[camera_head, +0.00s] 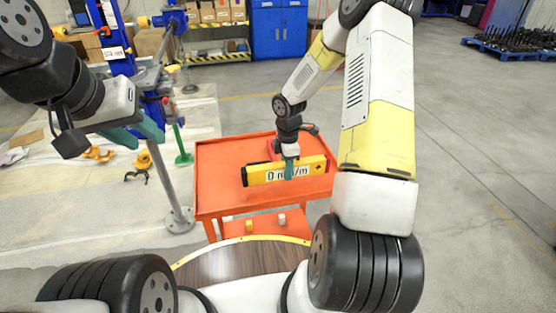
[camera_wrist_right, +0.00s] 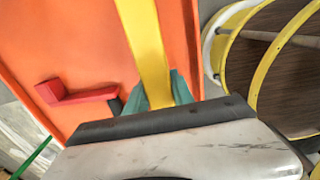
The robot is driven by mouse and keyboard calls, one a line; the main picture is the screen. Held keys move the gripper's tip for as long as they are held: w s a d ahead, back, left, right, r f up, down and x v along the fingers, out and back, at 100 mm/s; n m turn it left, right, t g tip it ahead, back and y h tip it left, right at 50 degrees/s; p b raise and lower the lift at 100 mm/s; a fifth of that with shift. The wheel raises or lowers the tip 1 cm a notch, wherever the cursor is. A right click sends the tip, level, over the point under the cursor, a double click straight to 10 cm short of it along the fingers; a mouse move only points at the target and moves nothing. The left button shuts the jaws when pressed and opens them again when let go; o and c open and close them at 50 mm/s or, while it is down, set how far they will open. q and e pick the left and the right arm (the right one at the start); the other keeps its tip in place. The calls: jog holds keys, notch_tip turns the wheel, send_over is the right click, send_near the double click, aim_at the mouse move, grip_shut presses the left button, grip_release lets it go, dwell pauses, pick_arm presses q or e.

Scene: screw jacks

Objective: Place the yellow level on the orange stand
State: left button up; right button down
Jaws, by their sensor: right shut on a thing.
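The yellow level (camera_head: 312,167) has black ends and a white "0 mm/m" display. My right gripper (camera_head: 289,171) is shut on it near its middle, with teal fingers. In the right wrist view the level (camera_wrist_right: 148,50) is a yellow strip between the teal fingers (camera_wrist_right: 160,92). The orange stand (camera_head: 216,165) is a cart with a flat top, below the level; it also fills much of the right wrist view (camera_wrist_right: 60,35). I cannot tell whether the level touches it. My left gripper (camera_head: 143,131) is away at the left, and its finger gap is unclear.
A red angled piece (camera_wrist_right: 75,93) lies on the orange top. Small blocks (camera_head: 281,218) sit on the lower shelf. A grey post (camera_head: 168,185) stands left of the stand. A round wooden surface (camera_head: 235,268) is in front. Open floor (camera_head: 480,150) lies to the right.

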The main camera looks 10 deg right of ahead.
jog(key=shift+f, duration=1.75)
jog(key=shift+f, duration=0.15)
jog(key=c, duration=1.1)
grip_release()
jog(key=shift+d, duration=0.1)
